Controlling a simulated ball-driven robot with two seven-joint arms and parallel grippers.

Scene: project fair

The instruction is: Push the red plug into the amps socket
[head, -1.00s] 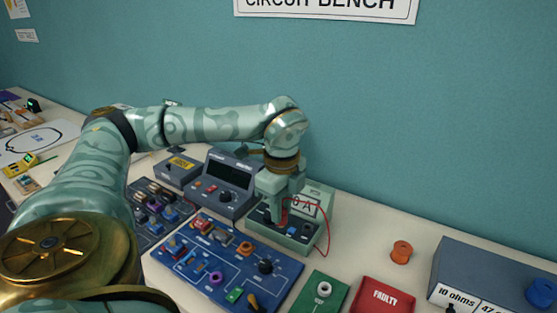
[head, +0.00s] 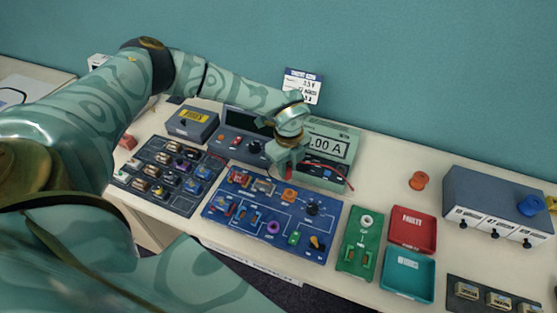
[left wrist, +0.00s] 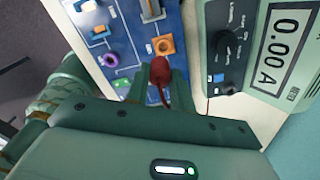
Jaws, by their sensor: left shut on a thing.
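My left gripper (head: 288,160) is shut on the red plug (head: 287,172), at the left front of the ammeter. In the left wrist view the plug (left wrist: 160,72) sits between the two fingers, its red lead trailing back. The green ammeter (head: 350,128) reads 0.00 A; its display (left wrist: 284,50) shows at right in the wrist view. Its front panel (left wrist: 208,62) carries a black knob and a blue socket. The plug appears apart from this panel, to its left. The amps socket cannot be told for certain. My right gripper is not in view.
The blue circuit board (head: 262,232) lies in front of the ammeter, with an orange ring (left wrist: 164,44) beyond the plug in the wrist view. A dark power unit (head: 232,148) stands left. A green board (head: 357,242), red tray (head: 412,230) and teal tray (head: 408,275) lie right.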

